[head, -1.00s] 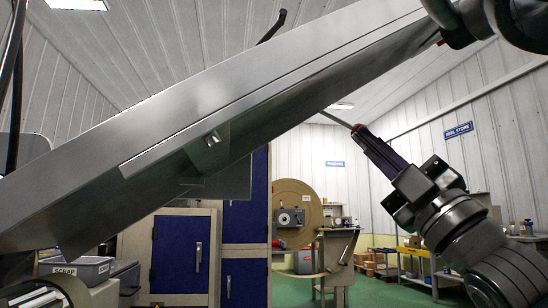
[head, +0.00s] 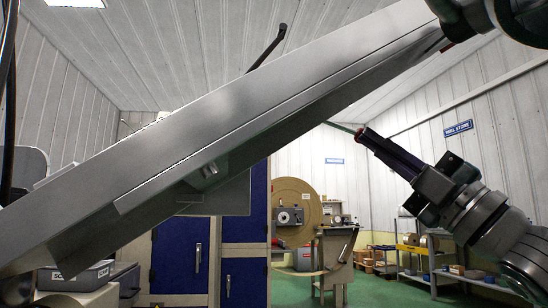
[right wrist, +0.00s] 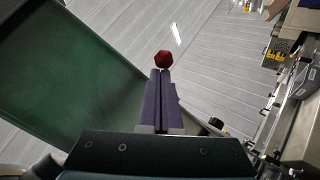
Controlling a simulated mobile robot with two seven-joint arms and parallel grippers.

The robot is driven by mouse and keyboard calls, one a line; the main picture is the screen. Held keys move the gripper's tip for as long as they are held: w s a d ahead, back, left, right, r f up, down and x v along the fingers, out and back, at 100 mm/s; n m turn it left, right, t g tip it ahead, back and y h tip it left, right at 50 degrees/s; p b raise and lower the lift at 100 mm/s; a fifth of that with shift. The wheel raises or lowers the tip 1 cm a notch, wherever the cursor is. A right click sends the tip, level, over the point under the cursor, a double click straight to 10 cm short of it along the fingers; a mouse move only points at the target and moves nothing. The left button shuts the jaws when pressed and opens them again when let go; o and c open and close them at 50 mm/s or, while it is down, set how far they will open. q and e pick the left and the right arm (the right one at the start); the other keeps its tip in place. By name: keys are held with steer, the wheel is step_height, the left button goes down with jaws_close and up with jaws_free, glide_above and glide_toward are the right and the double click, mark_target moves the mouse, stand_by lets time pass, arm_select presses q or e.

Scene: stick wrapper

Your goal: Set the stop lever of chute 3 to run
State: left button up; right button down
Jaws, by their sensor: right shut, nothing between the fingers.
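A long grey metal chute (head: 230,120) crosses the head view diagonally; no number shows on it. A thin lever rod (head: 338,125) comes out from below it and ends in a red knob (head: 359,132). The red knob (right wrist: 163,59) also shows in the right wrist view, just beyond my fingertips. My right gripper (head: 367,137) is shut and empty, its tips at or very close to the knob; I cannot tell whether they touch. Its closed fingers show in the right wrist view (right wrist: 161,74). My left gripper is not in view.
A black bent handle (head: 270,48) rises above the chute. A green panel (right wrist: 70,75) fills the left of the right wrist view. Blue-doored cabinets (head: 180,255), a large reel (head: 297,205) and shelves stand far behind. A grey bin (head: 75,277) is at lower left.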

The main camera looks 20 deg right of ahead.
arm_select(q)
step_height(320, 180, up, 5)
steer(key=p, duration=0.4)
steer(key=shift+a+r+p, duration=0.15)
steer(key=shift+p, duration=0.15)
arm_select(e)
steer(key=r+n+g+y, duration=0.2)
steer(key=n, duration=0.1)
steer(key=d+r+n+g+y, duration=0.1)
steer(key=r+n+g, duration=0.1)
steer(key=n, duration=0.1)
steer(key=shift+s+d+r+y, duration=0.15)
steer(key=shift+r+y, duration=0.2)
steer(key=shift+y, duration=0.05)
steer(key=shift+r, duration=0.1)
